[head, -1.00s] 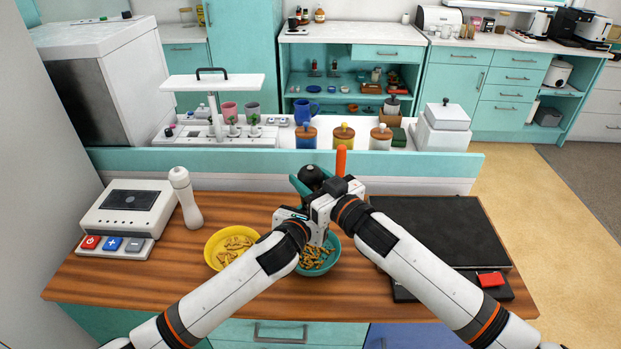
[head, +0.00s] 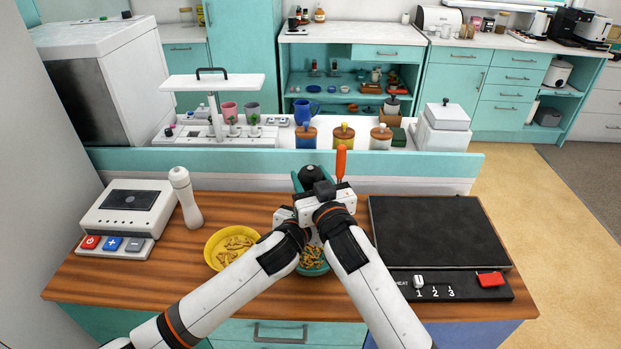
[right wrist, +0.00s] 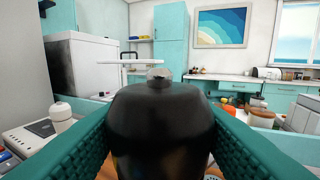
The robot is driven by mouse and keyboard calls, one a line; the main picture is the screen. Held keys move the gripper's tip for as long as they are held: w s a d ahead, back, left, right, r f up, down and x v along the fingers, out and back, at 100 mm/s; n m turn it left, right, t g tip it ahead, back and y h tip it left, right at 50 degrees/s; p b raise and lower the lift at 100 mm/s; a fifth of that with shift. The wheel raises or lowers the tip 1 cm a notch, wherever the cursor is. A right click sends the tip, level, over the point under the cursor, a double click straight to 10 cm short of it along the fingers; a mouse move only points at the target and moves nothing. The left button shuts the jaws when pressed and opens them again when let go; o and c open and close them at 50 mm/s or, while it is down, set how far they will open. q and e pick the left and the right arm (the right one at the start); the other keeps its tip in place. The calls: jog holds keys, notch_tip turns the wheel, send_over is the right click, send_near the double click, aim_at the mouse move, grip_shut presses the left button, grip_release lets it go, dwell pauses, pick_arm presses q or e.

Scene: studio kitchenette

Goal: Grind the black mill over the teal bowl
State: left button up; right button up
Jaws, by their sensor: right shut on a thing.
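The black mill (head: 312,174) is seen from above in the head view, and its dark rounded top fills the middle of the right wrist view (right wrist: 162,125). My right gripper (head: 310,183) is shut on it, with teal fingers on both sides. My left gripper (head: 285,214) is close beside and below the right one; its fingers are hidden, so its grip cannot be told. The teal bowl (head: 314,273) holds brown-yellow pieces and is partly covered by my arms. The mill's lower part is hidden, so its exact place over the bowl cannot be told.
A yellow bowl (head: 209,251) with similar pieces is left of the teal bowl. A white mill (head: 185,198) and a white button device (head: 128,210) stand further left. A black hob (head: 440,232) lies right. A teal ledge (head: 230,160) with jars behind it closes the back.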

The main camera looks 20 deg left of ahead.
jog(key=o, duration=1)
jog(key=v, duration=1.2)
jog(key=shift+c, duration=0.2)
